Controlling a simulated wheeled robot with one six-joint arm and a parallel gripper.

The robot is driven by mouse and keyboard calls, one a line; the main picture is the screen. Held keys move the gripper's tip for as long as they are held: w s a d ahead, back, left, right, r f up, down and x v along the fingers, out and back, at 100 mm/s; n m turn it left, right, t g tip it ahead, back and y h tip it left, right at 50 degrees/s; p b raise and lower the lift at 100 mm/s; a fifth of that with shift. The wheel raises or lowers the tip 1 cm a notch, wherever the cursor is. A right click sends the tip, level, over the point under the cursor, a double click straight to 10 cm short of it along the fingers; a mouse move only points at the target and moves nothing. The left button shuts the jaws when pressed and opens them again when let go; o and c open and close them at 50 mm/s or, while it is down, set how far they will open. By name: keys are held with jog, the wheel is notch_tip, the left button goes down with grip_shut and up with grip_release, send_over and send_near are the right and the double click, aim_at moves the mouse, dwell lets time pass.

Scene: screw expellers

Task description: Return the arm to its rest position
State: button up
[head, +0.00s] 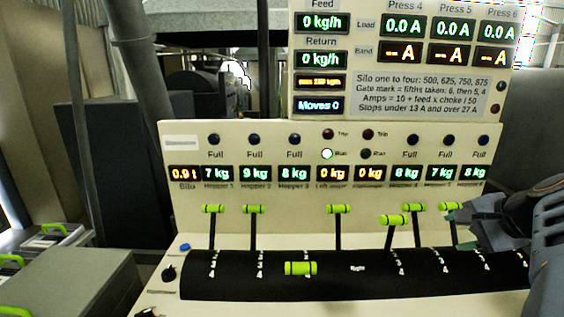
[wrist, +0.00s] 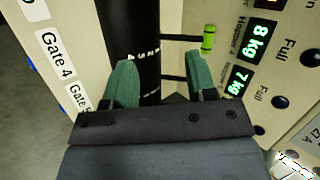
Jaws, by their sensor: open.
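My gripper (head: 460,232) is at the right of the console in the head view, close to the rightmost lever (head: 452,207) with its lime handle. In the wrist view the two green fingers of my gripper (wrist: 160,78) are spread apart, and I see nothing clamped between them. A dark lever rod shows behind the fingers there, its handle hidden by one finger; I cannot tell whether they touch. A neighbouring lever with a lime handle (wrist: 208,38) stands clear of the fingers.
Several lime-handled levers rise from the black curved strip (head: 330,270); one handle (head: 300,268) sits low, towards me. The display panel (head: 330,165) stands behind, with the upper readout board (head: 400,60) above it. A grey cabinet (head: 75,275) is at left.

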jog(key=s+a+f+n+g+h+p, duration=0.1)
jog(key=s+a+f+n+g+p, duration=0.2)
jog(key=f, duration=0.4)
jog(key=s+a+f+n+h+p, duration=0.1)
jog(key=s+a+f+n+p, duration=0.1)
jog(key=a+n, duration=0.4)
jog(key=s+a+f+n+g+p, duration=0.1)
jog(key=a+n, duration=0.5)
jog(key=a, duration=0.7)
jog(key=shift+s+a+f+n+g+h+p, duration=0.15)
jog(key=shift+s+f+n+g+h+p, duration=0.2)
jog(key=shift+s+f, duration=0.5)
